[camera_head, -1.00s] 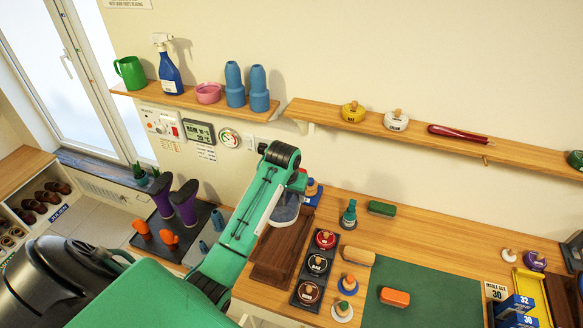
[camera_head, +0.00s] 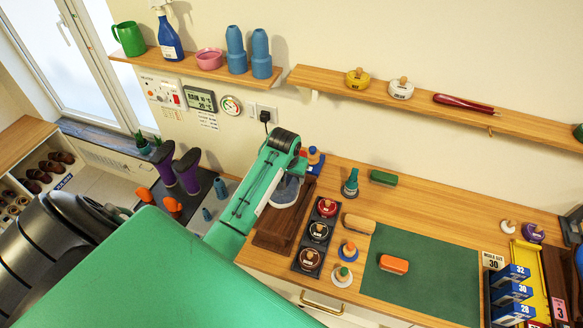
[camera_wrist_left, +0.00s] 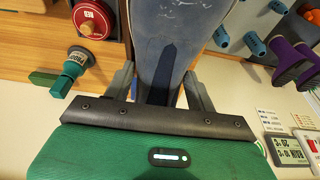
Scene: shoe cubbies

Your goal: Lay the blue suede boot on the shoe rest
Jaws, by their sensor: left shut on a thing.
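The blue suede boot (camera_wrist_left: 178,35) is a dull grey-blue shape between the two fingers of my left gripper (camera_wrist_left: 162,88) in the left wrist view. My gripper is shut on it. In the head view a small grey-blue part of the boot (camera_head: 285,192) shows below my green wrist, which hides the fingers. The boot is over or beside a dark brown wooden piece (camera_head: 287,228), likely the shoe rest, on the worktop. I cannot tell whether they touch. My right gripper is not in view.
A dark tray of round tins (camera_head: 318,232) stands just right of the wooden piece. A tan brush (camera_head: 359,223), a green mat (camera_head: 440,285) and an orange brush (camera_head: 394,264) lie farther right. Purple boots (camera_head: 187,168) stand left. A wall shelf (camera_head: 210,73) is above.

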